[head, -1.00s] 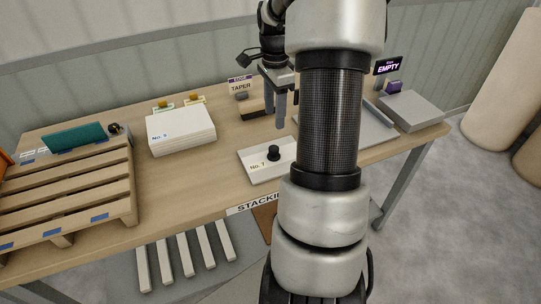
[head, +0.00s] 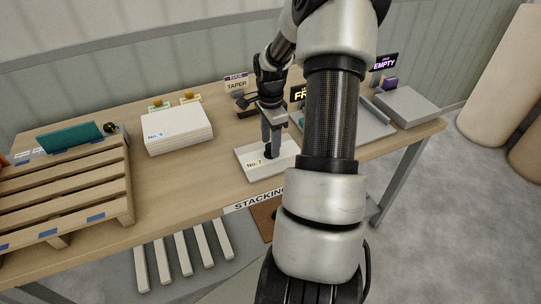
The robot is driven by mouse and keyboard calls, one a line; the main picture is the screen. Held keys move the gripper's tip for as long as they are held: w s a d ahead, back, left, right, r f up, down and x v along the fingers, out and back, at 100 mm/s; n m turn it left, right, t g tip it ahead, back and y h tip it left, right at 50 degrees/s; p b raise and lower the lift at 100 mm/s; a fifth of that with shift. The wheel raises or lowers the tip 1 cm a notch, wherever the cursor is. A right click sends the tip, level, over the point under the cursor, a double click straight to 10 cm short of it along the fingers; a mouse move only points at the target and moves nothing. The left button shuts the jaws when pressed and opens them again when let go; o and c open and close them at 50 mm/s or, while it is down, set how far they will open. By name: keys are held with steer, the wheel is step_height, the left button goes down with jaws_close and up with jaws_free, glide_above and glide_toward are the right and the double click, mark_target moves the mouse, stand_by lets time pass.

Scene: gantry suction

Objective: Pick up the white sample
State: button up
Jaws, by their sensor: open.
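A flat white slab marked "No. 7" (head: 252,172), with a black knob (head: 269,154) on its top, lies on the wooden table near its front edge; it looks like the white sample. My gripper (head: 271,145) points down over the slab. Its fingers are open and come down at the knob. Whether they touch the knob or straddle it fully cannot be told. My arm hides the slab's right end.
A grey tray (head: 375,125) and grey block (head: 409,107) are at right.

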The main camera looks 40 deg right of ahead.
jaws_close()
stand_by(0.3)
